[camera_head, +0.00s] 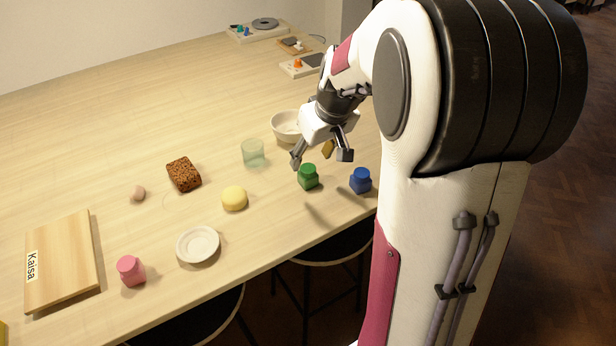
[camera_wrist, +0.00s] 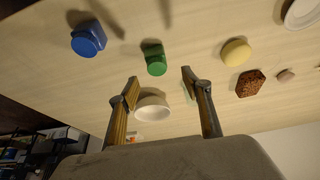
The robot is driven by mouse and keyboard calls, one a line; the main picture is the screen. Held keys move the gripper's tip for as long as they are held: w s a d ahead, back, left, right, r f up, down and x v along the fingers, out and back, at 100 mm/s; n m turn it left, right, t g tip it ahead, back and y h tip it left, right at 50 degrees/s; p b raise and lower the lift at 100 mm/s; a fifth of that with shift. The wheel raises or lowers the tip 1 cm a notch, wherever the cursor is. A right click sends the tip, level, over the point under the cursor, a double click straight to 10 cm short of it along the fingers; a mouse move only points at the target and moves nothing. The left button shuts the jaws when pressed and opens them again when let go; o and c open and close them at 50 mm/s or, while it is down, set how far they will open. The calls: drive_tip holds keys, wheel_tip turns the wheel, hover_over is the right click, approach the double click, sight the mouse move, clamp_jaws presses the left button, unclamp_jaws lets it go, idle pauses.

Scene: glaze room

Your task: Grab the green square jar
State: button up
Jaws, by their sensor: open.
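The green square jar (camera_head: 308,177) stands on the table near its front edge in the head view, left of the blue jar. In the wrist view the green jar (camera_wrist: 155,60) is beyond the fingertips, roughly in line with the gap between them. My gripper (camera_head: 322,156) is open and empty, above the table and close to the green jar. In the wrist view its two fingers (camera_wrist: 160,75) are spread wide, with a white bowl seen between them. The fingers do not appear to touch the jar.
A blue jar (camera_head: 360,180) stands right of the green one. A white bowl (camera_head: 286,126) and a glass (camera_head: 253,152) stand behind. A yellow round thing (camera_head: 234,198), brown block (camera_head: 184,174), white plate (camera_head: 198,244), pink jar (camera_head: 131,270) and wooden board (camera_head: 62,262) lie leftward.

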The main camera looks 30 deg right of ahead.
sight(310, 170)
drive_tip(key=shift+f, duration=0.1)
drive_tip(key=shift+x, duration=1.25)
drive_tip(key=shift+f, duration=0.15)
drive_tip(key=shift+w+d+f, duration=0.15)
drive_tip(key=shift+f, duration=0.6)
drive_tip(key=shift+w+d+f, duration=0.1)
drive_tip(key=shift+d+f, duration=0.1)
drive_tip(key=shift+f, duration=0.55)
drive_tip(key=shift+x, duration=0.95)
drive_tip(key=shift+w, duration=0.1)
drive_tip(key=shift+c, duration=0.5)
drive_tip(key=c, duration=1.3)
